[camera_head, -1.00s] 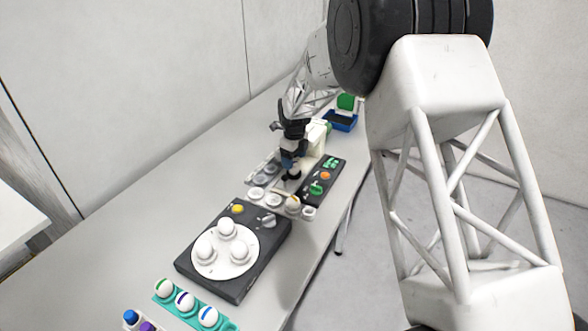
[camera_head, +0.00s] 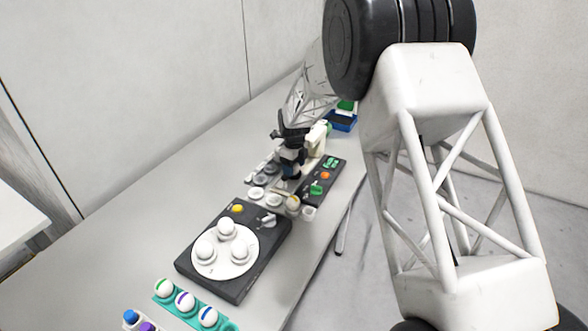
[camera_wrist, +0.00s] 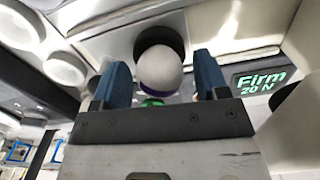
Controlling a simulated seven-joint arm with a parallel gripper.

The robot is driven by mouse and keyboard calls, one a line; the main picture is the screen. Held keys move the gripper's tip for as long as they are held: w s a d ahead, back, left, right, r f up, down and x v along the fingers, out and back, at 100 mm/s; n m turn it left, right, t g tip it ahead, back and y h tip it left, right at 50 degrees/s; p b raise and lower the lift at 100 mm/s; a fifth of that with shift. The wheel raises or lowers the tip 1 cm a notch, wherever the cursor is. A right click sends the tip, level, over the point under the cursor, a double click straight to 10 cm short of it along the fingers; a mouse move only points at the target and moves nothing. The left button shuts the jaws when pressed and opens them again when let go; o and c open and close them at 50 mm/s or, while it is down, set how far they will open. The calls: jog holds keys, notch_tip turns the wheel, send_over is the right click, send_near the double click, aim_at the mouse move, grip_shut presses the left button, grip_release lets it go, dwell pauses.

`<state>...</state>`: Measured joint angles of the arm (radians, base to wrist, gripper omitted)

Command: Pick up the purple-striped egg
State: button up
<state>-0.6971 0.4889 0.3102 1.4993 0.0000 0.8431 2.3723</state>
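A white egg (camera_wrist: 160,68) with a dark purple band at its lower edge shows in the wrist view, in front of a dark round opening. My gripper (camera_wrist: 160,78) has its two blue fingers on either side of the egg, with a gap on each side, so it is open. In the head view, my gripper (camera_head: 289,168) is low over the grey cup tray beside the dark panel; the egg between its fingers cannot be made out there.
A teal tray (camera_head: 230,326) at the front holds eggs with green, purple-blue and blue stripes. A dark base (camera_head: 240,285) carries a white turntable with white eggs. A dark panel (camera_head: 326,171) has green and orange controls. The table's left side is clear.

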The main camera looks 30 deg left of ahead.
jog(key=c, duration=0.5)
jog(key=shift+r, duration=0.8)
notch_tip(320, 180, up, 2)
jog(key=shift+r, duration=0.15)
jog(key=s+d, duration=0.3)
jog(key=s, duration=0.1)
jog(key=s+d, duration=0.3)
jog(key=s, duration=0.1)
jog(key=s+d+r, duration=0.1)
jog(key=s+d, duration=0.3)
jog(key=shift+s, duration=0.2)
